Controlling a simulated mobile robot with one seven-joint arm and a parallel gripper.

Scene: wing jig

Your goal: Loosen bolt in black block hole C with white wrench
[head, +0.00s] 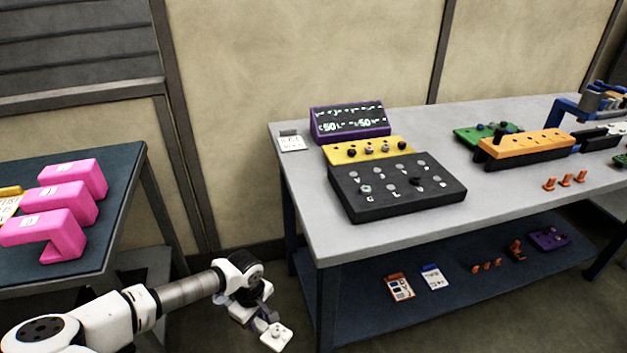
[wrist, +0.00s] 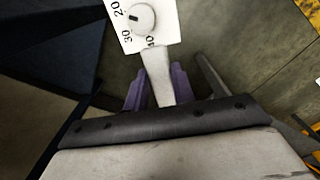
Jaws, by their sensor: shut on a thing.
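My gripper (head: 262,318) is low in front of the grey table's left end, away from the blocks. In the wrist view my gripper (wrist: 157,90) is shut on the handle of the white wrench (wrist: 140,22). The wrench's square white head bears a dial with numbers such as 20 and 30; the wrench also shows in the head view (head: 276,336). The black block (head: 405,206) lies on the grey table's front left part. Its top has two rows of holes with white letters, too small to read surely. Some holes hold bolts.
A yellow block (head: 368,150) and a purple display (head: 350,122) stand behind the black block on the grey table (head: 330,240). An orange block (head: 530,146) is farther right. Pink blocks (head: 70,205) sit on the left table. A lower shelf (head: 350,310) holds small items.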

